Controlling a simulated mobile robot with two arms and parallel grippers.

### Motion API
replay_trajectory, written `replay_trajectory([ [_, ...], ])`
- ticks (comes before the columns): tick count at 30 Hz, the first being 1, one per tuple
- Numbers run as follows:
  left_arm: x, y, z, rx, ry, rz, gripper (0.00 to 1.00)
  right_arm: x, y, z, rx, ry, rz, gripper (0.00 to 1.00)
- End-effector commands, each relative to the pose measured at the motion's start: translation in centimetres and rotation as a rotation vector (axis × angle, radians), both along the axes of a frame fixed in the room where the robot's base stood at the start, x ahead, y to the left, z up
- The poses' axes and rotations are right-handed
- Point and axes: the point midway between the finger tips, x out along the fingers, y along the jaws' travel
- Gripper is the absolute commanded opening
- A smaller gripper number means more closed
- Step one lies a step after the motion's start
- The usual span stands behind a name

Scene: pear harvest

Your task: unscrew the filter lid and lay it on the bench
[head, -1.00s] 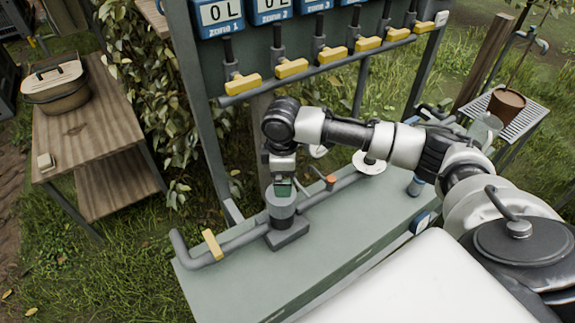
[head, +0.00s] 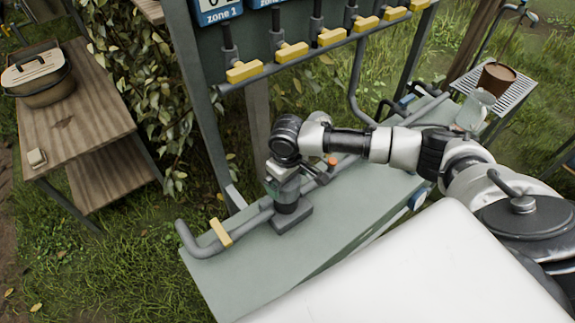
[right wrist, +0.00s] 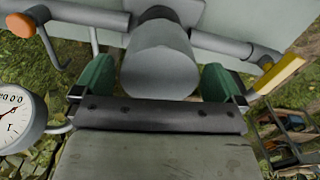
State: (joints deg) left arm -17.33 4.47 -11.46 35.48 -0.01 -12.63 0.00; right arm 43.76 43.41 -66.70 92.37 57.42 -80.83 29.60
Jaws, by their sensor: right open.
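The filter (head: 290,211) stands upright on the grey-green bench (head: 235,280), in line with a grey pipe. In the head view my right gripper (head: 283,188) is over its top and hides most of the lid. In the right wrist view the grey, round filter lid (right wrist: 160,72) lies between the two green fingers of my right gripper (right wrist: 158,82). The fingers are spread to either side of it, and the gripper is open. I cannot tell whether either finger touches the lid. My left gripper is not in view.
A yellow valve handle (head: 221,232) and an orange knob (head: 333,160) sit on the pipe on either side of the filter. A gauge (right wrist: 22,118) shows close by in the wrist view. The bench's front left top is clear. A wooden table (head: 85,125) stands at left.

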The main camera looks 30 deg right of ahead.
Motion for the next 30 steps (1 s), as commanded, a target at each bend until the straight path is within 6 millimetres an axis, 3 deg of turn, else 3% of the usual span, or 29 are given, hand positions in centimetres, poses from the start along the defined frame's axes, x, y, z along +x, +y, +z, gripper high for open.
replay_trajectory([
  [7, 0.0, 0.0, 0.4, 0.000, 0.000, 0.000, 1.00, 0.0, 0.0, -3.0, 0.000, 0.001, 0.000, 1.00],
  [18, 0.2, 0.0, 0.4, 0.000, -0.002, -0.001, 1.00, 0.0, 0.0, -3.7, 0.000, -0.001, 0.001, 1.00],
  [19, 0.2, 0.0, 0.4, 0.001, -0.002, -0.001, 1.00, 0.0, 0.0, -3.7, 0.000, -0.001, 0.001, 0.98],
  [26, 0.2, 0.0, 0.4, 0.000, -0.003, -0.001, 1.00, 0.0, 0.0, -3.6, 0.000, -0.001, 0.001, 0.63],
  [30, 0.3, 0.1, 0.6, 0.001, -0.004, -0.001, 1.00, 0.0, 0.0, -3.6, 0.000, -0.001, 0.023, 0.56],
])
